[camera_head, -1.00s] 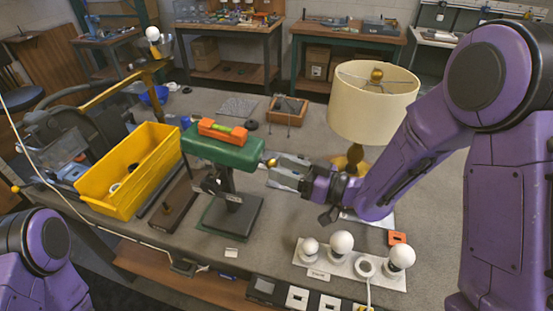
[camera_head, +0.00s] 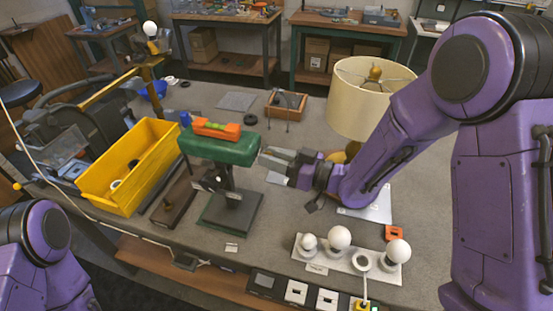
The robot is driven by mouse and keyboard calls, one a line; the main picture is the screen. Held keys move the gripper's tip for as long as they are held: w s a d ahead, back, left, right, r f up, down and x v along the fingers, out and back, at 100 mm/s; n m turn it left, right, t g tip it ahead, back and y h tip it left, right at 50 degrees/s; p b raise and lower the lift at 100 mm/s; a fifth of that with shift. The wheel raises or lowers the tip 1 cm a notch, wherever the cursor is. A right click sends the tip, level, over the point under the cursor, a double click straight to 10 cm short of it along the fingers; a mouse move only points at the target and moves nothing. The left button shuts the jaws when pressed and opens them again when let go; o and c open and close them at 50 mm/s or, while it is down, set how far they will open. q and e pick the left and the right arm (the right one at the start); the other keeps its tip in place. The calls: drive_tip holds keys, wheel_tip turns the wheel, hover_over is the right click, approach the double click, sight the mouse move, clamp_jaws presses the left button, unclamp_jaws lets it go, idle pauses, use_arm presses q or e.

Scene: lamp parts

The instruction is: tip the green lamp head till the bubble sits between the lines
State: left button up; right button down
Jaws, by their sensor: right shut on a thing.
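The green lamp head (camera_head: 225,149) sits on a dark post over a square base (camera_head: 230,213). An orange spirit level (camera_head: 203,130) lies on top of it, with a small yellow-green vial. The bubble and lines are too small to make out. My right gripper (camera_head: 265,157) comes from the right and is shut at the right end of the lamp head; its jaws hide the exact part held. The head looks close to level, its right end slightly lower in the picture. My left gripper is out of view; only that arm's upper part shows at lower left.
A yellow bin (camera_head: 128,170) stands left of the lamp. A cream-shaded lamp (camera_head: 368,98) stands behind my right forearm. A white board (camera_head: 345,262) with several bulbs lies at front right. A wooden box (camera_head: 286,104) is behind.

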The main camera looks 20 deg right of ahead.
drive_tip(key=shift+r, duration=0.15)
drive_tip(key=c, duration=0.9)
unclamp_jaws()
drive_tip(key=b+v, duration=0.3)
drive_tip(key=v, duration=0.7)
drive_tip(key=shift+s+d+b, duration=0.1)
drive_tip(key=shift+d+b, duration=0.05)
drive_tip(key=shift+b, duration=0.2)
